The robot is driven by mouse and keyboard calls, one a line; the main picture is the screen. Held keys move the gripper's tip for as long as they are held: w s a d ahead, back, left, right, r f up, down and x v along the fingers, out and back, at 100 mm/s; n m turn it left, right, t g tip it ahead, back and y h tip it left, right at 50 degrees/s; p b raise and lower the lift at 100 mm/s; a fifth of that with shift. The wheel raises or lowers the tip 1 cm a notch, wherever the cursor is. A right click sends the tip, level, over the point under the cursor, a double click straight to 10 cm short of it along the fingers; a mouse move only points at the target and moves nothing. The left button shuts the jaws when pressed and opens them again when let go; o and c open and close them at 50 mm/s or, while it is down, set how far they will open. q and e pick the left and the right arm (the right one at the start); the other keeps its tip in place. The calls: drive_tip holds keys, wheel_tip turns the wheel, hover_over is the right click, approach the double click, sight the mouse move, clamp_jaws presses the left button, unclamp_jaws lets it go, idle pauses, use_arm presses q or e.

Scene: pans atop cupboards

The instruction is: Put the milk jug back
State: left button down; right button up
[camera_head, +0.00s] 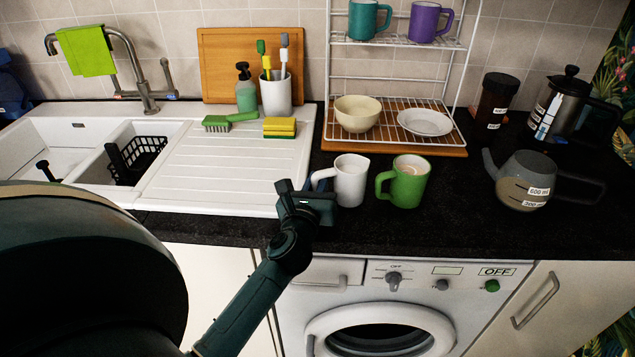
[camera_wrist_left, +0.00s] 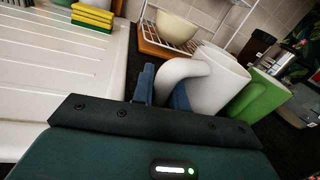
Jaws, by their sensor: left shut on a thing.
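The white milk jug (camera_head: 350,180) stands upright on the black counter, with its handle on the left and a pale filling inside. My left gripper (camera_head: 305,194) is shut on the jug's handle. In the left wrist view the blue fingers (camera_wrist_left: 161,88) are on either side of the handle, and the jug (camera_wrist_left: 216,80) is just beyond them. A green mug (camera_head: 409,182) stands close to the right of the jug. My right gripper is not in view.
A wire rack (camera_head: 395,78) behind holds a cream bowl (camera_head: 358,113), a white plate (camera_head: 425,121) and two mugs. The sink and drainer (camera_head: 215,172) are on the left. A grey measuring kettle (camera_head: 525,180) stands right. The counter between green mug and kettle is clear.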

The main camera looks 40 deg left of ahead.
use_arm(q)
drive_tip(key=c, duration=1.4)
unclamp_jaws()
